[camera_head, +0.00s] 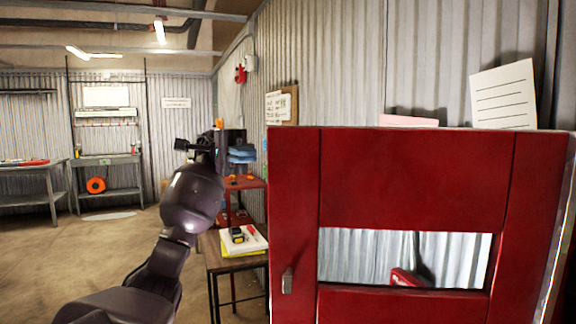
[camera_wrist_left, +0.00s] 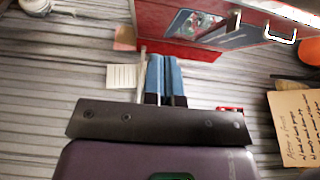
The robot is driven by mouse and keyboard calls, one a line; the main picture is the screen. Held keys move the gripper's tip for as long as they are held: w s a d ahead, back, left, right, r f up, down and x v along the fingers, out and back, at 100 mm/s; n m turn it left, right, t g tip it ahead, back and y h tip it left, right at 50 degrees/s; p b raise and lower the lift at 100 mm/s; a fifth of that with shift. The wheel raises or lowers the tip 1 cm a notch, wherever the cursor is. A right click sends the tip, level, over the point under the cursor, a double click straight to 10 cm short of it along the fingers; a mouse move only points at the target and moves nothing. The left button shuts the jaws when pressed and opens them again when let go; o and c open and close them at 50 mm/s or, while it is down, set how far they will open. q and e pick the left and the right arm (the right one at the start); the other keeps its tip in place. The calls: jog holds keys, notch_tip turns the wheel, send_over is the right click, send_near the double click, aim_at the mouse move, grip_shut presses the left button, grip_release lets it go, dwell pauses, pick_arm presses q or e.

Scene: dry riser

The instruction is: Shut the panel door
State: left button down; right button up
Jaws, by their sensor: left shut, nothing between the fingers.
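The red panel door (camera_head: 415,175) fills the right of the head view, with a window opening low in it and a small metal handle (camera_head: 287,281) near its left edge. Corrugated wall shows through the window. In the left wrist view red panelwork (camera_wrist_left: 160,18) shows at the top, with a metal handle (camera_wrist_left: 282,36) right of it. My left gripper (camera_head: 242,155) is beyond and left of the door's upper left edge, apart from it. Its blue fingers (camera_wrist_left: 165,80) are together and empty, pointing toward the red panelwork. My right gripper is out of view.
A small table (camera_head: 238,262) with a yellow pad stands left of the door. A clipboard (camera_head: 283,104) and a lined paper (camera_head: 503,97) are on the wall. Workbenches (camera_head: 108,160) stand at the far left. The floor (camera_head: 60,250) there is open.

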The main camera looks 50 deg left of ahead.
pick_arm(q)
jog(key=s+d+p, duration=0.2)
jog(key=s+d, duration=0.1)
jog(key=d, duration=0.9)
jog(key=shift+s+d, duration=0.3)
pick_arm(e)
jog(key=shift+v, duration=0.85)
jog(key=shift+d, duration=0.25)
pick_arm(q)
jog(key=shift+d, duration=0.1)
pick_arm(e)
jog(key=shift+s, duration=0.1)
